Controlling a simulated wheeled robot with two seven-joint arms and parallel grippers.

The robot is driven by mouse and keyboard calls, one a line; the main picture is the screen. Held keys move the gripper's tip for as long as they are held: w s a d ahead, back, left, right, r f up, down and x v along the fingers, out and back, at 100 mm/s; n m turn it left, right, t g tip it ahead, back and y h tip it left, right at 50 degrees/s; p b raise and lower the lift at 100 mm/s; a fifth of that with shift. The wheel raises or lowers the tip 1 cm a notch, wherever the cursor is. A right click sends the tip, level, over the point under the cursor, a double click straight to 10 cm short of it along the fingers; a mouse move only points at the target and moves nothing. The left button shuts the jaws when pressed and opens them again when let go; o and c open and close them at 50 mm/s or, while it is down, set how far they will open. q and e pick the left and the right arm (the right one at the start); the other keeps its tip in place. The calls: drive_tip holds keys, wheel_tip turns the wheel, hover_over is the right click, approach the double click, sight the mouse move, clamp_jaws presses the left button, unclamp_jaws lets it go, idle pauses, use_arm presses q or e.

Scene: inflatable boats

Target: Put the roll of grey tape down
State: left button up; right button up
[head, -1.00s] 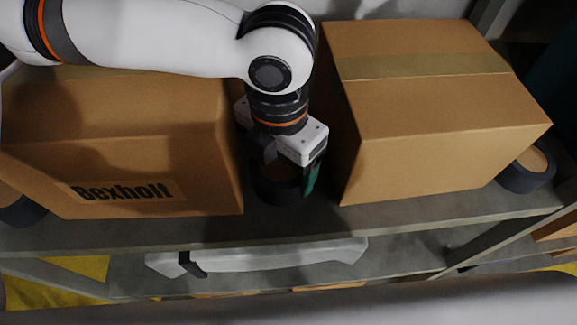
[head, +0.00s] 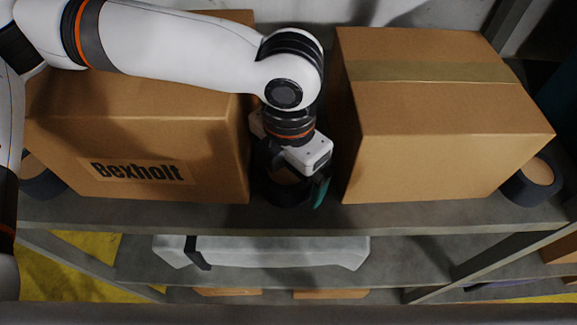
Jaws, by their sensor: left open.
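A dark grey roll of tape (head: 286,194) stands on the upper grey shelf, in the gap between two cardboard boxes. Its brown core shows partly under my left gripper (head: 297,184). The gripper points down at the roll, with its dark finger on the left and its teal-tipped finger on the right. The jaws are open. The gripper body hides the back of the roll, and I cannot tell whether a finger still touches it. My right gripper is not in view.
The left box (head: 215,165), marked Bexholt, and the plain right box (head: 440,165) flank the gripper closely. More dark rolls stand at the far right (head: 515,190) and far left (head: 40,185). A pale grey bundle (head: 275,251) lies on the shelf below.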

use_arm(q)
drive_tip(key=shift+r, duration=0.25)
wheel_tip(320, 180, up, 12)
drive_tip(key=b, duration=0.2)
drive_tip(key=shift+f, duration=0.2)
drive_tip(key=shift+w, duration=0.1)
drive_tip(key=shift+f, duration=0.1)
